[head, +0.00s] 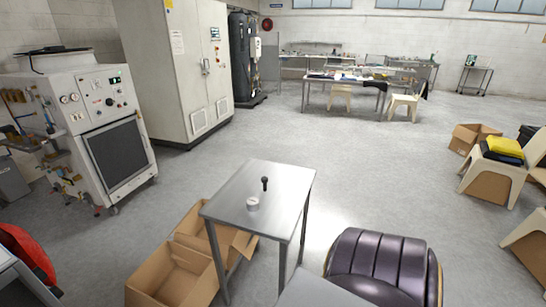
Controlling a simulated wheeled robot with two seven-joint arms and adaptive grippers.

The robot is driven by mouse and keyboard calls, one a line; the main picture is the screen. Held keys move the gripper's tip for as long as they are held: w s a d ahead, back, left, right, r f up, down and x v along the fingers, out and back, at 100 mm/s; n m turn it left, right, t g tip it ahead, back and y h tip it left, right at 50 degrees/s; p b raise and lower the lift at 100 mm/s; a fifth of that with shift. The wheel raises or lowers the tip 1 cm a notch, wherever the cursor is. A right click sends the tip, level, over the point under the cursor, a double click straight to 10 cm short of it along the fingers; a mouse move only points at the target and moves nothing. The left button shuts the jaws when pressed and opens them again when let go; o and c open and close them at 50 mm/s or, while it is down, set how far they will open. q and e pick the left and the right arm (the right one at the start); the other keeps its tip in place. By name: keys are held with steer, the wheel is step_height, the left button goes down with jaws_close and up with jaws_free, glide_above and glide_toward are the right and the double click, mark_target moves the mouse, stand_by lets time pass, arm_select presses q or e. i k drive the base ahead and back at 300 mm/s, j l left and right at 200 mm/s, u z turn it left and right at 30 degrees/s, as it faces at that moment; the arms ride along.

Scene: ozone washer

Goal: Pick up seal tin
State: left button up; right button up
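A small round pale tin (253,204), which looks like the seal tin, stands on a metal-topped table (285,180) in the lower middle of the head view. A small black-handled item (265,183) stands just behind it, to its right. The two look close together but apart. Neither of my grippers shows in the head view, and nothing is seen holding the tin.
Open cardboard boxes (163,278) sit on the floor left of the table. A dark padded chair (378,262) stands at the lower right. A white machine (90,120) and a tall cabinet (180,70) stand at the left. The floor behind the table is clear.

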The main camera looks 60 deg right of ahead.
mark_target(253, 204)
steer(key=z, duration=1.65)
